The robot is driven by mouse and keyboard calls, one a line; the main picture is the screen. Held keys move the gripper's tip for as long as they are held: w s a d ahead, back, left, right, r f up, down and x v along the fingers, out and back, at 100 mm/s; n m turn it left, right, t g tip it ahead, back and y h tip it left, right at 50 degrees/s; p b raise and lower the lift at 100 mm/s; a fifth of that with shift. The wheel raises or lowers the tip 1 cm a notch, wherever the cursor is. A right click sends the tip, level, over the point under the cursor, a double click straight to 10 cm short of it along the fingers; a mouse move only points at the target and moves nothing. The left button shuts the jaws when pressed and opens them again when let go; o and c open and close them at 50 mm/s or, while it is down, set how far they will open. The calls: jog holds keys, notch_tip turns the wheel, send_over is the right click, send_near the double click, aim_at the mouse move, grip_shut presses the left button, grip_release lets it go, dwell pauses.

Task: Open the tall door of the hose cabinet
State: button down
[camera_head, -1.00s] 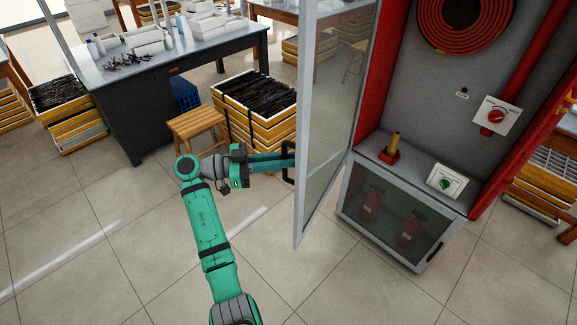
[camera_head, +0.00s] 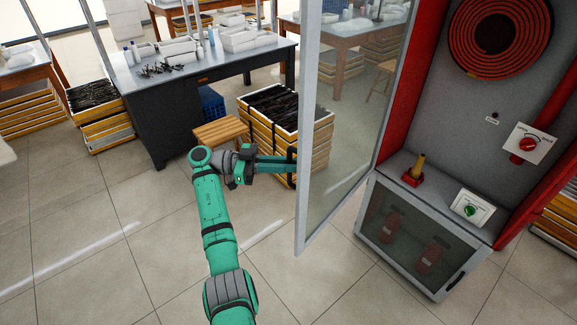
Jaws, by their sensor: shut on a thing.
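The hose cabinet (camera_head: 479,115) is red with a grey inside and stands at the right. Its tall glass door (camera_head: 342,130), with a pale grey frame, stands wide open, swung out to the left of the cabinet. My gripper (camera_head: 288,165) is at the door's free edge, shut on the dark door handle (camera_head: 293,168). The handle is small in view and partly hidden by the fingers. A coiled red hose (camera_head: 498,36) hangs inside the cabinet.
A shut lower glass compartment (camera_head: 408,240) holds red extinguishers. Behind my arm are a wooden stool (camera_head: 220,131), stacked crates (camera_head: 314,145) and a dark workbench (camera_head: 160,120). Tiled floor (camera_head: 120,250) is free at the lower left.

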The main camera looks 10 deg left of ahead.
jog(key=shift+w+d, duration=0.1)
jog(key=shift+d, duration=0.05)
jog(key=c, duration=1.9)
grip_release()
jog(key=a, duration=0.3)
jog(key=s+a, duration=0.1)
jog(key=a, duration=0.6)
jog(key=shift+s+a, duration=0.25)
jog(key=shift+a, duration=0.15)
